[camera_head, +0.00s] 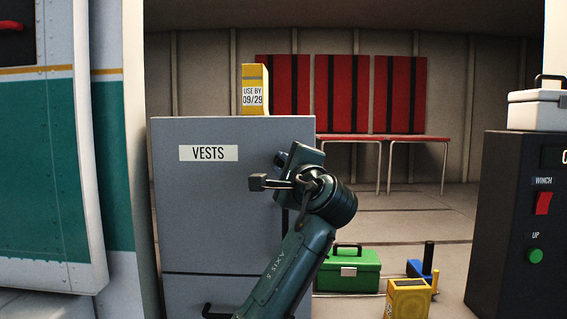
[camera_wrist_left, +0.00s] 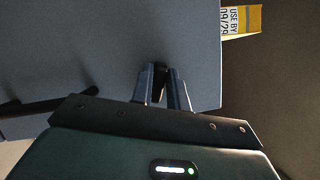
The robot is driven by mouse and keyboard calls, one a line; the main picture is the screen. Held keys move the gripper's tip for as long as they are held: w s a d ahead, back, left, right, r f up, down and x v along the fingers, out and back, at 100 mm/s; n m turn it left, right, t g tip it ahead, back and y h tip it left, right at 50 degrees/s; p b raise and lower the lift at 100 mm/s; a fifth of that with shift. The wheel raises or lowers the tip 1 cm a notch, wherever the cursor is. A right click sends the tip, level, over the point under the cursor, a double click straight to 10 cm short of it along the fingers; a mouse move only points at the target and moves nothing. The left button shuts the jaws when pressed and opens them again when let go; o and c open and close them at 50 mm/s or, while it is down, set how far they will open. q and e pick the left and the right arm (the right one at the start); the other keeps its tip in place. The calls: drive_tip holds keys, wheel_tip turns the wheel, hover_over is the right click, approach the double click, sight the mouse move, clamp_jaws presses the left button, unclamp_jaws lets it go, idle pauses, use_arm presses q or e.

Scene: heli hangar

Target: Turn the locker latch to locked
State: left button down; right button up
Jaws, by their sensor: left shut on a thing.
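The grey locker (camera_head: 205,215) labelled VESTS stands left of centre, its front facing me. My left gripper (camera_head: 280,160) reaches up to the right part of the locker front, just right of the label. In the left wrist view the two fingers (camera_wrist_left: 160,72) are shut on a small dark latch (camera_wrist_left: 158,84) close to the locker's grey face (camera_wrist_left: 90,45). The fingers and my wrist hide most of the latch, so I cannot tell which way it is turned. My right gripper is in neither view.
A yellow box (camera_head: 255,90) stands on the locker top. A dark handle (camera_head: 215,311) sits low on the locker. A green toolbox (camera_head: 348,272) and a yellow device (camera_head: 408,299) are on the floor. A dark winch console (camera_head: 518,230) stands at right.

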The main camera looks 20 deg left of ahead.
use_arm(q)
drive_tip(key=shift+f+n+g+p, duration=0.1)
drive_tip(key=shift+n+g+p, duration=0.55)
drive_tip(key=shift+n, duration=1.25)
drive_tip(key=c, duration=1.4)
unclamp_jaws()
drive_tip(key=shift+c, duration=0.2)
drive_tip(key=shift+h, duration=0.4)
drive_tip(key=b+v, duration=0.4)
drive_tip(key=v, duration=0.9)
drive_tip(key=shift+d, duration=0.15)
